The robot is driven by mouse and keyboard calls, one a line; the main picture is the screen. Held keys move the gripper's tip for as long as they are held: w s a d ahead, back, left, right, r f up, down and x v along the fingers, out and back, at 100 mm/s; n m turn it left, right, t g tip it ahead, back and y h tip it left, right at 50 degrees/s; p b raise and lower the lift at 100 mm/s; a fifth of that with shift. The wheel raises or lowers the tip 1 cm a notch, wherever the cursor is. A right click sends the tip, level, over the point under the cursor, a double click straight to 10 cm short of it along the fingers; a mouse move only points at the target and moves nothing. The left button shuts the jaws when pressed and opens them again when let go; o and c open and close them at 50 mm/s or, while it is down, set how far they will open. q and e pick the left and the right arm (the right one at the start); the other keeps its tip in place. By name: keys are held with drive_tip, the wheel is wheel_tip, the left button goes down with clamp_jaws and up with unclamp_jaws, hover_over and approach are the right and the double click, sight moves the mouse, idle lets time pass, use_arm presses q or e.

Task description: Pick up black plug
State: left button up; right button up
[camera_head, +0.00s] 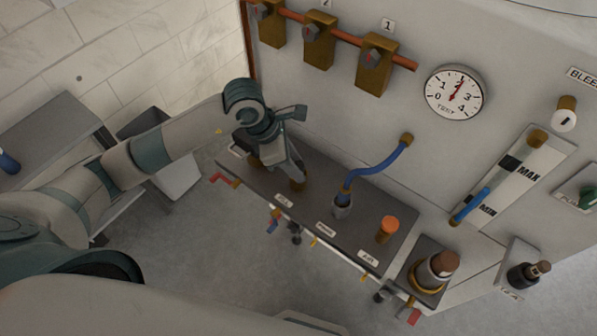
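My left gripper (291,167) points down over the left part of the dark shelf (325,225) on the machine. A small brown-gold fitting (298,184) shows right at its fingertips; whether the fingers are around it or beside it I cannot tell, nor whether they are open or shut. No black plug shows clearly at the fingers; the gripper may hide it. A black capped part (524,274) stands on a small bracket at the far right. My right gripper is not in view.
A blue hose (376,170) rises from a shelf fitting to the panel. An orange-capped plug (388,229) and a brown-capped fitting (437,269) stand to the right. Coloured valve handles stick out below the shelf. A gauge (454,93) is on the panel. A grey table (45,135) is at left.

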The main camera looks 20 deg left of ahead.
use_arm(q)
clamp_jaws()
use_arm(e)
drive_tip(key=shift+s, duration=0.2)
use_arm(q)
drive_tip(key=shift+r, duration=0.15)
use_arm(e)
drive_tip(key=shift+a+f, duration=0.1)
